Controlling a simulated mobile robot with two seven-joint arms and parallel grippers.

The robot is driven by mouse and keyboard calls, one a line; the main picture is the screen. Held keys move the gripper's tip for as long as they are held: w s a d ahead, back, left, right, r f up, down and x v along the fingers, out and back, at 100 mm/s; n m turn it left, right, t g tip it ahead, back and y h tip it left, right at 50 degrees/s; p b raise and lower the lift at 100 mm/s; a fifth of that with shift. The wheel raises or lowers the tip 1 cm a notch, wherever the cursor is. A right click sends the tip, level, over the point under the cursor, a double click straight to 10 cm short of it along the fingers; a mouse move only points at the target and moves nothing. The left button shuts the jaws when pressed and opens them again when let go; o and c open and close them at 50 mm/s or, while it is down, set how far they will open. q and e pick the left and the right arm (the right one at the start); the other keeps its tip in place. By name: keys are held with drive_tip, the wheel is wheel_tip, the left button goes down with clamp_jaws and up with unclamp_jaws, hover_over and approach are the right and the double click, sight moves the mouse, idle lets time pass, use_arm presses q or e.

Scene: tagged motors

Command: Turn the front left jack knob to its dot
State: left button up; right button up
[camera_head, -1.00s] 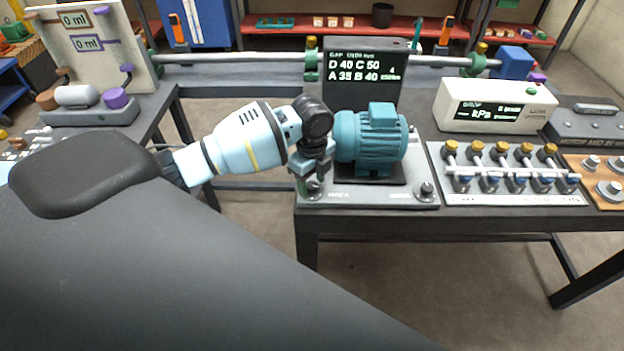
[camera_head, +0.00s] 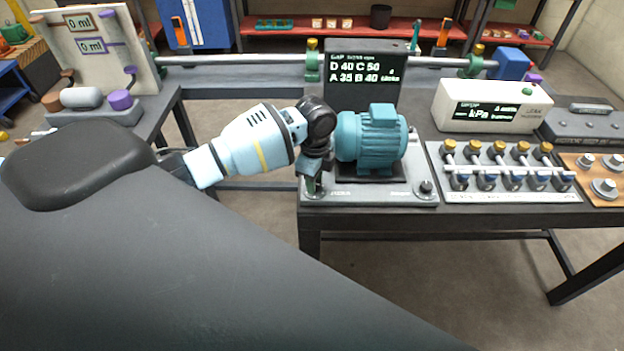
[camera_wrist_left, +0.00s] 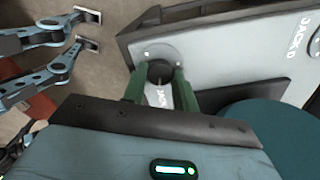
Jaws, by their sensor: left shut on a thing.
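The front left jack knob (camera_wrist_left: 158,72) is a small dark knob on a round pale plate at the corner of the grey motor base (camera_head: 375,195). My left gripper (camera_head: 314,188) reaches down over this corner from the left. In the left wrist view its green fingers (camera_wrist_left: 160,84) are shut on the knob, one on each side. The fingers and palm hide part of the knob, and I cannot make out its dot. The teal motor (camera_head: 371,138) stands on the base, just right of the gripper. My right gripper is not clearly seen.
The front right knob (camera_head: 426,187) stands clear. A dark display (camera_head: 362,78) is behind the motor. A valve panel (camera_head: 512,196) and a white pressure meter (camera_head: 494,105) stand to the right. Jointed blue-grey parts (camera_wrist_left: 60,60) show over the floor in the left wrist view.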

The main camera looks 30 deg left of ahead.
use_arm(q)
drive_tip(key=n, duration=0.2)
drive_tip(key=shift+n, duration=0.4)
drive_tip(key=n, duration=0.5)
drive_tip(key=shift+n, duration=0.3)
drive_tip(key=o, duration=1)
drive_tip(key=shift+c, duration=0.2)
drive_tip(key=shift+r, duration=3.85)
